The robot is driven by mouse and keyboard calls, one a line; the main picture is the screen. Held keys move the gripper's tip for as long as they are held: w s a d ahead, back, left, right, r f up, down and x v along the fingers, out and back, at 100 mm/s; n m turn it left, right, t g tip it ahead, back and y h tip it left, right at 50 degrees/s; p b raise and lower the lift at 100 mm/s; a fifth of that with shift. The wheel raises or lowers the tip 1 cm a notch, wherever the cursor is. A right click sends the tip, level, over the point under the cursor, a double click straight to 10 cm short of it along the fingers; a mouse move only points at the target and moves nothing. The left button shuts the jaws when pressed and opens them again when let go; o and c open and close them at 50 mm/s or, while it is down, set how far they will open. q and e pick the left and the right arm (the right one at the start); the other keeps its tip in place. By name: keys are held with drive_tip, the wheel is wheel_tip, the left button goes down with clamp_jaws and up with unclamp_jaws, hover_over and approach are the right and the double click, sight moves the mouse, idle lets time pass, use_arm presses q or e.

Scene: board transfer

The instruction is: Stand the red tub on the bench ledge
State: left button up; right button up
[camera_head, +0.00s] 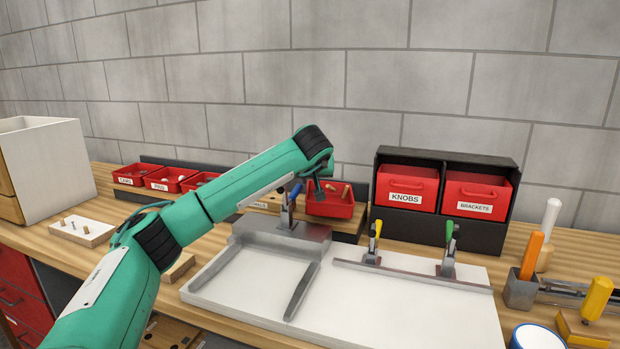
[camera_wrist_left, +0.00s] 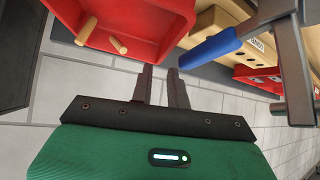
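The red tub (camera_head: 331,206) with wooden dowels in it is at the back of the bench, left of the black bin case. It also shows at the top of the left wrist view (camera_wrist_left: 140,42), with two dowels visible. My left gripper (camera_head: 318,188) is over the tub's near-left side. In the left wrist view its two fingers (camera_wrist_left: 161,70) are apart, tips at the tub's rim; I cannot tell whether the rim is between them. The wooden bench ledge (camera_head: 348,238) runs along the back, with a label left of the tub. My right gripper is not in view.
A toggle clamp with a blue handle (camera_wrist_left: 212,46) stands close beside the left gripper. The black bin case (camera_head: 447,230) is just right of the tub. Small red tubs (camera_head: 170,184) stand at the back left. A white board (camera_head: 395,305) lies in front.

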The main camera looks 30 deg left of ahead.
use_arm(q)
drive_tip(key=shift+s+a+f, duration=0.15)
drive_tip(key=shift+a+f, duration=0.1)
drive_tip(key=shift+f, duration=0.05)
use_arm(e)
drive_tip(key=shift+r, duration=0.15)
use_arm(q)
drive_tip(key=shift+r, duration=0.2)
drive_tip(key=v, duration=1.3)
drive_tip(key=shift+w+a+r, duration=0.25)
drive_tip(key=shift+r, duration=0.1)
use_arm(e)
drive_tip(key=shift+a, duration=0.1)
use_arm(q)
drive_tip(key=shift+f, duration=0.1)
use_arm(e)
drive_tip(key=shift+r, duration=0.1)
